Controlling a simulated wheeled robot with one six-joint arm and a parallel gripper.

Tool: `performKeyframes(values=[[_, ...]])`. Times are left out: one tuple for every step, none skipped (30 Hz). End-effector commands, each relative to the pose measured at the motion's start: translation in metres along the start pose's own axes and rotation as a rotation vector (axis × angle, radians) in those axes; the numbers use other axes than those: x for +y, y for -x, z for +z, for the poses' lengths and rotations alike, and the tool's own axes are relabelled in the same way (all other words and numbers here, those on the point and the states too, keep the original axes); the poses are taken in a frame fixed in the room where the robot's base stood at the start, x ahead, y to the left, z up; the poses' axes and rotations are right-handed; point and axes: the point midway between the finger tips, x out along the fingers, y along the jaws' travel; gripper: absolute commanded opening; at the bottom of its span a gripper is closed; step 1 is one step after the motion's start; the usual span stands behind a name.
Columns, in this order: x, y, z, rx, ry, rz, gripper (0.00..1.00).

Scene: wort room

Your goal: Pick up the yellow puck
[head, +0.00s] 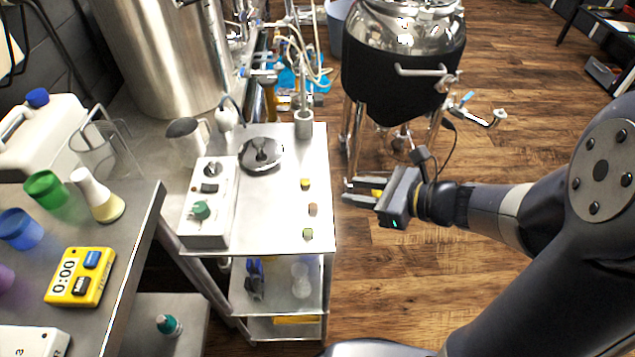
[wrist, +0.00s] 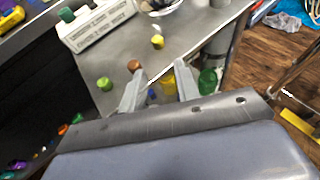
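The yellow puck (head: 305,183) lies on the steel cart top, near its right edge. It also shows in the wrist view (wrist: 157,42), beyond my fingertips. A brown puck (head: 312,209) and an olive-green puck (head: 307,233) lie in a row with it, nearer the front. In the wrist view the brown puck (wrist: 134,66) is close to the left fingertip, and the green puck (wrist: 104,84) is farther left. My gripper (head: 350,190) is open, just right of the cart edge, apart from the yellow puck. A yellow patch shows between its fingers; I cannot tell what it is.
The cart top (head: 270,215) also bears a white control box (head: 210,205) and a round dark-topped device (head: 261,155). A metal stand (head: 303,125) is at the back. A black-jacketed kettle (head: 403,75) stands behind my gripper. Open wooden floor (head: 400,290) lies right of the cart.

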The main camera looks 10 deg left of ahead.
Motion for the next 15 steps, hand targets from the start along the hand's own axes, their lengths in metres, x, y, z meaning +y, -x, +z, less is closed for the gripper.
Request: performKeyframes(values=[[0.001,-0.003,-0.001,0.003,0.001,0.003,0.30],[0.001,-0.006,-0.001,0.004,0.001,0.005,0.30],[0.002,-0.011,-0.001,0.004,0.002,0.007,0.30],[0.002,-0.015,-0.002,0.004,0.002,0.006,0.30],[0.002,-0.019,-0.002,0.004,0.002,0.007,0.30],[0.002,-0.025,-0.002,0.004,0.003,0.008,0.30],[0.002,-0.029,-0.002,0.004,0.002,0.007,0.30],[0.002,-0.034,-0.002,0.004,0.003,0.007,0.30],[0.002,-0.039,-0.001,0.003,0.002,0.007,0.30],[0.002,-0.042,-0.001,0.003,0.002,0.007,0.30],[0.002,-0.045,-0.001,0.004,0.002,0.006,0.30],[0.002,-0.049,-0.001,0.003,0.002,0.005,0.30],[0.002,-0.051,-0.001,0.002,0.002,0.005,0.30],[0.001,-0.052,0.000,0.002,0.002,0.004,0.30],[0.001,-0.054,0.000,0.002,0.002,0.003,0.30]])
